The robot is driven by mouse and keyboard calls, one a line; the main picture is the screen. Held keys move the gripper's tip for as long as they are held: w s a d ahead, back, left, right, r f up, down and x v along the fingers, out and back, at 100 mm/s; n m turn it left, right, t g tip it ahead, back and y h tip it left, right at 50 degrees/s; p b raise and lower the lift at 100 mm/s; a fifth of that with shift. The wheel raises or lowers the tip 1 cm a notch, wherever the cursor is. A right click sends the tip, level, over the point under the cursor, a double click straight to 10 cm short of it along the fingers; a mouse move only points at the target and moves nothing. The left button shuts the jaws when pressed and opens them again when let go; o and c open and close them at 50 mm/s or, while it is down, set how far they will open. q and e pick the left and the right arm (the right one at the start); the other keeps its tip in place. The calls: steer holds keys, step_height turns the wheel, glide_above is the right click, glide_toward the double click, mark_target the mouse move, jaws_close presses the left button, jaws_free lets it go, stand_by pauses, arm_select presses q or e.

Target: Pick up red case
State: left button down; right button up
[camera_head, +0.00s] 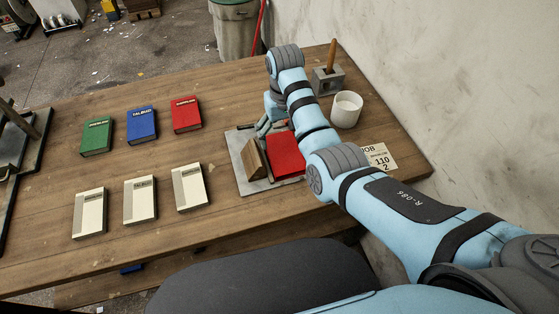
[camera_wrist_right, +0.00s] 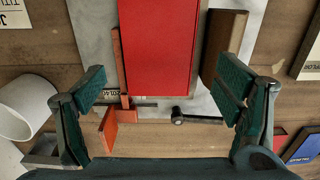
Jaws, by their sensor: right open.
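A plain red case (camera_head: 286,154) lies on a grey metal plate (camera_head: 243,146) at the right of the table. It also shows in the wrist view (camera_wrist_right: 158,45), running up past the top edge. A second red case (camera_head: 186,114) with lettering stands apart, at the right of the back row. My right gripper (camera_head: 264,124) is over the back of the plate, partly hidden by its own arm. In the wrist view its fingers (camera_wrist_right: 160,92) are spread wide on either side of the plain red case, with nothing between them held. My left gripper is out of view.
A wooden block (camera_head: 254,158) sits left of the plain red case on the plate. Green (camera_head: 96,137) and blue (camera_head: 142,125) cases and several cream booklets (camera_head: 140,199) lie to the left. A white cup (camera_head: 346,109) and a grey holder (camera_head: 327,80) stand behind right.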

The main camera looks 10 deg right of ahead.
mark_target(284, 152)
step_height(284, 152, down, 7)
steer(key=shift+d+f+b, duration=0.1)
steer(key=shift+b, duration=0.4)
steer(key=c, duration=0.8)
steer(key=shift+c, duration=0.2)
